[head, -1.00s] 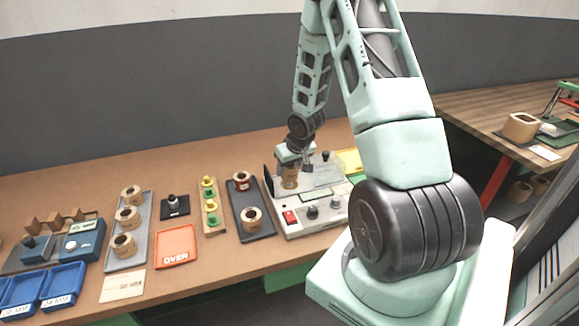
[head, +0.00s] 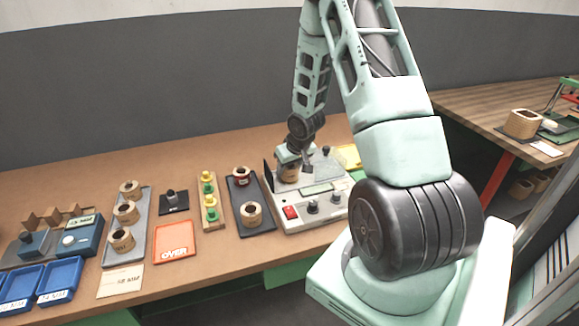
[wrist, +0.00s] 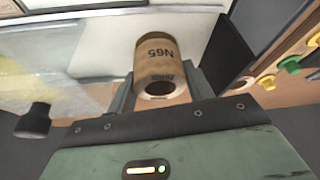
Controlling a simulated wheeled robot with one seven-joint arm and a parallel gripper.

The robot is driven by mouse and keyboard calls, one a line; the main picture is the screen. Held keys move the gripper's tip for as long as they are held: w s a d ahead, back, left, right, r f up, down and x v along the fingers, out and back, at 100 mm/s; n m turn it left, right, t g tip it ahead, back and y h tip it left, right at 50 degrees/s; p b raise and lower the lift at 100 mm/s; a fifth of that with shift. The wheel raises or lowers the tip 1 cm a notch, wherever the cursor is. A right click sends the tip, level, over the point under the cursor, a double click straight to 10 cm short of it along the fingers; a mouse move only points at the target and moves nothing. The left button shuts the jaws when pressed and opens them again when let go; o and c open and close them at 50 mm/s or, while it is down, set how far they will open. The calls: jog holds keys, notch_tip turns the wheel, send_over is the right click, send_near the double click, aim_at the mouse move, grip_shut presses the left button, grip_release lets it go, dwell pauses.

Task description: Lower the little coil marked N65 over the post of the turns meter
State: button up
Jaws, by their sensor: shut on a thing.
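The little coil marked N65 (wrist: 160,62) is a tan ring. In the wrist view it sits between the fingers of my gripper (wrist: 162,88), which is shut on it. Its marking reads upside down there, and its dark bore shows at the near end. In the head view my gripper (head: 290,157) holds the coil (head: 289,174) over the rear left of the turns meter (head: 303,221), a pale box with a red switch and dark knobs. The meter's post cannot be made out; the coil and gripper cover that area. I cannot tell whether the coil is around it.
A dark upright panel (head: 268,174) stands at the meter's left edge, close to the coil. A dark tray (head: 239,182) with two coils lies to the left, beside a rack of green and yellow pieces (head: 210,203). A grey tray (head: 143,203) with coils is farther left.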

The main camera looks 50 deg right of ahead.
jog(key=shift+f, duration=0.35)
jog(key=o, duration=1.5)
notch_tip(320, 180, up, 8)
jog(key=p, duration=0.7)
jog(key=shift+f, duration=0.15)
